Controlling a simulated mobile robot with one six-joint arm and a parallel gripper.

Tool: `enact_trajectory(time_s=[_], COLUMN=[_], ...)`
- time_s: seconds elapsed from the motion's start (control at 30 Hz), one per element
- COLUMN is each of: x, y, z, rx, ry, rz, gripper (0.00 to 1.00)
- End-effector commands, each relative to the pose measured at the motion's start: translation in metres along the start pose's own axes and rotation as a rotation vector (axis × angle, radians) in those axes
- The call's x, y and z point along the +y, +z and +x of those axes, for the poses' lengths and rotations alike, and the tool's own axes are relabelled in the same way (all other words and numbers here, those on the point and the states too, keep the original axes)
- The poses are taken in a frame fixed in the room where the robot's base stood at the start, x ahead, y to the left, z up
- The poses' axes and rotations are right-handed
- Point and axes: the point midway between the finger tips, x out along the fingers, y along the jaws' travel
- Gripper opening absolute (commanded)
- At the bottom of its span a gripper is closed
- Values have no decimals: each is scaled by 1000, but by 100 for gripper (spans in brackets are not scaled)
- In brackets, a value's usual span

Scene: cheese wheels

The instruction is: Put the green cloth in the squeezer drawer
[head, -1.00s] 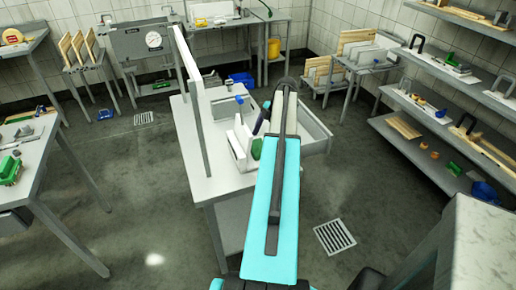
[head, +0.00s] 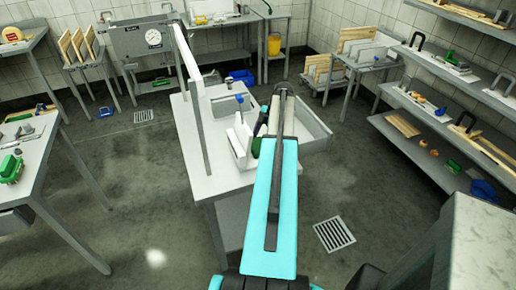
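The squeezer (head: 195,110) stands on the grey table in the middle, with a tall upright, pale plates and a blue knob. A drawer (head: 318,118) is pulled out at the table's right side; its visible inside looks bare, but my arm covers part of it. A small green patch (head: 256,147) shows beside the pale plates, left of my arm; it may be the green cloth, mostly hidden. My dark wrist shows near the drawer's left side. My gripper's fingertips are hidden behind my arm, so I cannot tell what they hold.
A table at left holds a green block (head: 10,168). Shelves (head: 440,120) with boards and tools line the right wall. A floor drain (head: 334,234) lies right of the table. The grey floor around it is clear.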

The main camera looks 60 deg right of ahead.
Motion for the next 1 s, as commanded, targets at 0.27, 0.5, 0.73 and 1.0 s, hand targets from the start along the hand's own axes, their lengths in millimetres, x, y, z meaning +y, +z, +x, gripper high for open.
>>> enact_trajectory(time_s=[0.27, 0.5, 0.73, 1.0], x=[0, 0, 0, 1], y=[0, -1, -6, -18], z=[0, -2, -15, -46], rx=[0, 0, 0, -1], ry=[0, 1, 2, 3], rz=[0, 0, 0, -1], gripper=[60, 60, 60, 60])
